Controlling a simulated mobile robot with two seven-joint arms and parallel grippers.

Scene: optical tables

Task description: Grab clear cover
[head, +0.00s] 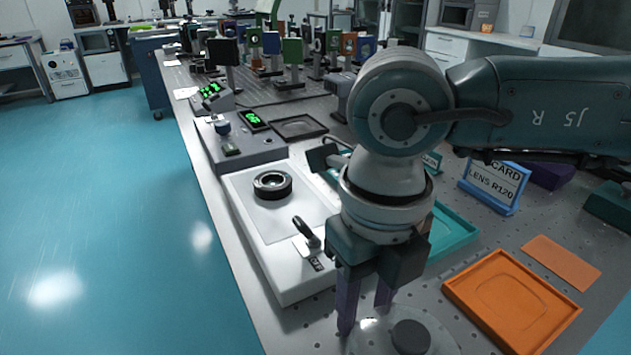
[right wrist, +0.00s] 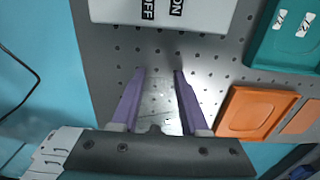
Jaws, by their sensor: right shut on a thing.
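The clear cover (head: 378,343) is a round, see-through piece at the bottom edge of the head view, partly cut off. A dark round knob (head: 411,336) shows at its middle. My right gripper (head: 364,314) points down with its purple fingers at the cover's left side, shut on the cover. In the right wrist view the purple fingers (right wrist: 161,72) stand apart, with only faint see-through glare between them, so the exact contact is hard to make out. My left gripper is not in view.
A white box (head: 265,225) with a black ring (head: 272,184) and a switch lever stands left of my right gripper. An orange tray (head: 490,320) lies to the right, a teal tray (head: 455,228) behind. A blue-framed lens sign (head: 495,185) stands farther right.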

